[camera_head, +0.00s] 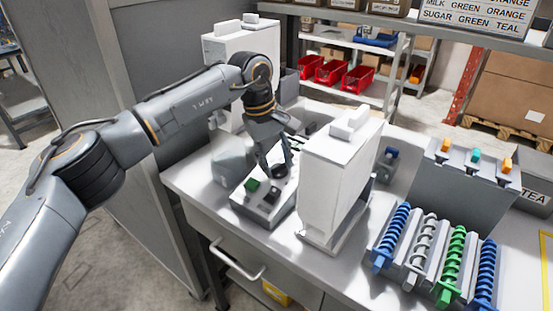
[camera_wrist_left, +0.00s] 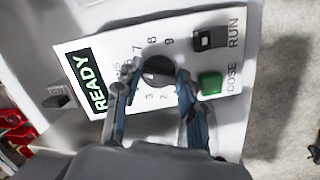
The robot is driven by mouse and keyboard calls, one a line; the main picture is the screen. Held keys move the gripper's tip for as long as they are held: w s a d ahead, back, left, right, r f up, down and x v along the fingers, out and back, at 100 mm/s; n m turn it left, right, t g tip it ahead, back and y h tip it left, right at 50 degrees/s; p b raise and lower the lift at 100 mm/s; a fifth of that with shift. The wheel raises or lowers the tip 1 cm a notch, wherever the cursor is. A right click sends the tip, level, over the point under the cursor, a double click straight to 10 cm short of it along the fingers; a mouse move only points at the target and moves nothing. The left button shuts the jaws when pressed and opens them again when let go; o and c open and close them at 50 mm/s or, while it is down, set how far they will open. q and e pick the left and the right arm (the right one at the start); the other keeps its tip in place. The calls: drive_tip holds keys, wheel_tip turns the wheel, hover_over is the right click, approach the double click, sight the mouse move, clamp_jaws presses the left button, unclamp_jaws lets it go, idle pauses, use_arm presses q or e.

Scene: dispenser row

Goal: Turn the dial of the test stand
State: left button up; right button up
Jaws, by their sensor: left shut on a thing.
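The test stand (camera_head: 264,213) is a low grey box with a pale sloped panel on the counter, between two white housings. In the left wrist view its panel (camera_wrist_left: 180,42) shows printed numbers, a READY display (camera_wrist_left: 85,80), a green button (camera_wrist_left: 210,83) and a black switch (camera_wrist_left: 210,39). The round dark dial (camera_wrist_left: 158,70) sits mid-panel among the numbers. My left gripper (camera_wrist_left: 157,84) reaches down from above and is shut on the dial, one finger at each side. In the head view the left gripper (camera_head: 277,171) partly covers the dial. My right gripper is not in view.
A tall white housing (camera_head: 340,175) stands close to the right of the stand, another white housing (camera_head: 240,60) behind left. Blue, grey and green coils (camera_head: 420,250) lie at the right. A drawer handle (camera_head: 237,262) juts out at the counter front.

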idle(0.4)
use_arm(q)
drive_tip(key=o, duration=1.2)
drive_tip(key=shift+c, duration=0.2)
drive_tip(key=v, duration=1.2)
drive_tip(key=shift+d+f, duration=0.1)
